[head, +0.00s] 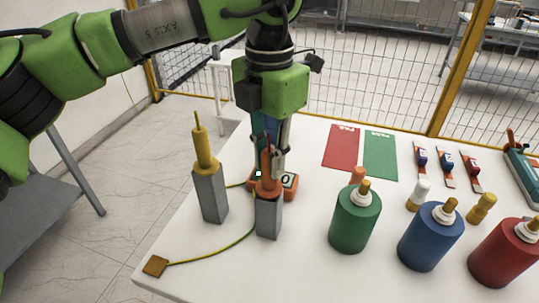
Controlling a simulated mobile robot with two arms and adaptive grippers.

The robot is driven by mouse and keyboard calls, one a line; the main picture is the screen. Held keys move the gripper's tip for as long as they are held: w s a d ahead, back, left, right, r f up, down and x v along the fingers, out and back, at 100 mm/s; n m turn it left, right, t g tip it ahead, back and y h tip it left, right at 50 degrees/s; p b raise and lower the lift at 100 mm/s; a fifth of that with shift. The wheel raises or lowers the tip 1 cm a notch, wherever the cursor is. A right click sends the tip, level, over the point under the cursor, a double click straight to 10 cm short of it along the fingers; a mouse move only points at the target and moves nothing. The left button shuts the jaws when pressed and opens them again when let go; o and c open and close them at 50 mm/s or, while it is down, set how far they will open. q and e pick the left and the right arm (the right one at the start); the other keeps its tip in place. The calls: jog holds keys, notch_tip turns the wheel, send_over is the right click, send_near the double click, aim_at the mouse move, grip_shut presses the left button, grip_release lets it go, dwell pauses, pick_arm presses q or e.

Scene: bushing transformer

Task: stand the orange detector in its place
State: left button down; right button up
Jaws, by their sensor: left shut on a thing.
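The orange detector (267,186) is upright between the fingers of my left gripper (270,152). My left gripper points down and is shut on it. The detector's lower end is at the top of a grey square post (268,218); I cannot tell whether it rests in the post or is just above it. The gripper hides part of the detector's upper length. My right gripper is out of view.
A yellow detector (204,155) stands on another grey post (211,196) to the left. Green (355,220), blue (430,238) and red bushings (503,254) stand right.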

pick_arm(q)
jog(key=shift+f+b, duration=0.5)
jog(key=shift+f, duration=0.1)
dwell(1.0)
jog(key=c, duration=1.8)
grip_release()
